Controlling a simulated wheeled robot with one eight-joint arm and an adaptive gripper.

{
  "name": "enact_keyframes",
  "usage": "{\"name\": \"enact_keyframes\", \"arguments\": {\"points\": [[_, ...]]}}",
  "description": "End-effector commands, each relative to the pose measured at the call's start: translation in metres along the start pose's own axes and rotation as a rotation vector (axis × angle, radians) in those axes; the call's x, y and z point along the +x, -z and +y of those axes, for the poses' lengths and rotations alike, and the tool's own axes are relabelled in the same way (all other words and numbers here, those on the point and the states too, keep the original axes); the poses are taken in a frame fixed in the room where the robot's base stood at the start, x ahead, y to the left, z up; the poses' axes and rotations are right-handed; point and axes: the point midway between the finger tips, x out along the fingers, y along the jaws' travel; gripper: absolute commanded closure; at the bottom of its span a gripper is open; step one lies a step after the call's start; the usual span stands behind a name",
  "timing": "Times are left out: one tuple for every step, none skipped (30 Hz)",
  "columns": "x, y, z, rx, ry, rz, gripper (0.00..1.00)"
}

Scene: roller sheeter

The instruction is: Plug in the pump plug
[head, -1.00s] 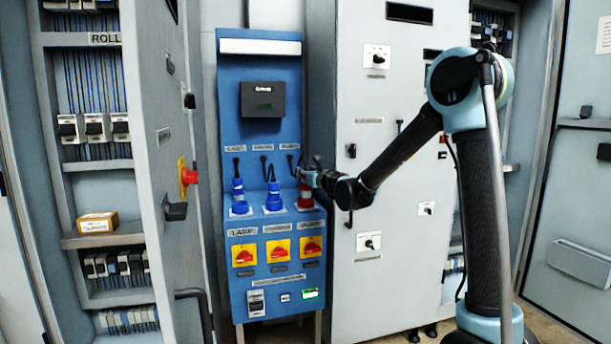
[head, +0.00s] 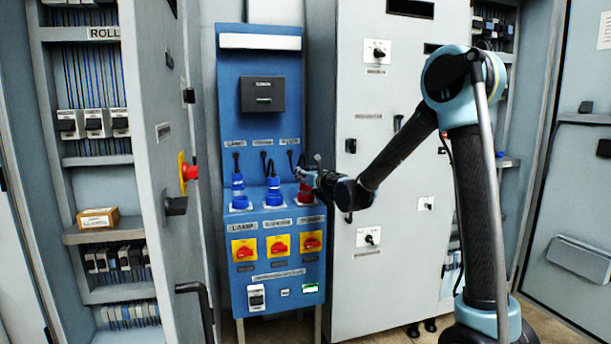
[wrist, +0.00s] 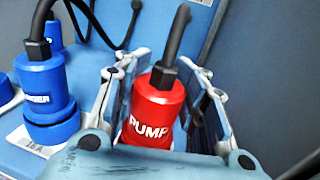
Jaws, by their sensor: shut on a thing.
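The red pump plug (wrist: 155,110) has white PUMP lettering and a black cable out of its top. In the wrist view it stands between the two fingers of my gripper (wrist: 160,100), which is shut on it. In the head view my gripper (head: 308,178) is at the right side of the blue panel (head: 262,125), with the red plug (head: 305,195) at the rightmost socket position. The plug looks nearly upright, in line with that socket. Its lower end is hidden by my gripper in the wrist view, so I cannot tell how deep it sits.
Two blue plugs (head: 238,192) (head: 273,192) stand in the sockets to the left; one is close beside my left finger in the wrist view (wrist: 45,95). Yellow-and-red switches (head: 278,245) sit below. A grey cabinet (head: 375,270) stands right of the panel.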

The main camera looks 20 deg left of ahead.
Motion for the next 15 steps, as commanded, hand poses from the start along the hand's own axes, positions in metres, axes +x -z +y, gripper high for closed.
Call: {"name": "enact_keyframes", "arguments": {"points": [[0.0001,0.0011,0.0000,0.000,0.000,0.000,1.00],[0.0002,0.0017,0.0000,0.000,0.000,0.000,1.00],[0.0002,0.0025,0.0000,0.000,0.000,0.000,1.00],[0.0002,0.0032,0.0000,0.000,0.000,0.000,1.00],[0.0002,0.0038,0.0000,0.000,0.000,0.000,1.00],[0.0003,0.0047,0.0000,0.000,0.000,0.000,1.00],[0.0003,0.0053,0.0001,0.000,0.000,0.000,1.00],[0.0003,0.0059,0.0001,0.000,0.000,0.000,1.00],[0.0003,0.0067,0.0001,0.000,0.000,0.000,1.00],[0.0004,0.0073,0.0001,0.000,0.000,0.000,1.00],[0.0004,0.0079,0.0001,0.000,0.000,0.000,1.00],[0.0004,0.0087,0.0001,0.000,0.000,0.000,1.00],[0.0005,0.0093,0.0001,0.000,0.000,0.000,1.00],[0.0005,0.0098,0.0001,0.000,0.000,0.000,1.00],[0.0005,0.0106,0.0001,0.000,0.000,0.000,1.00]]}}
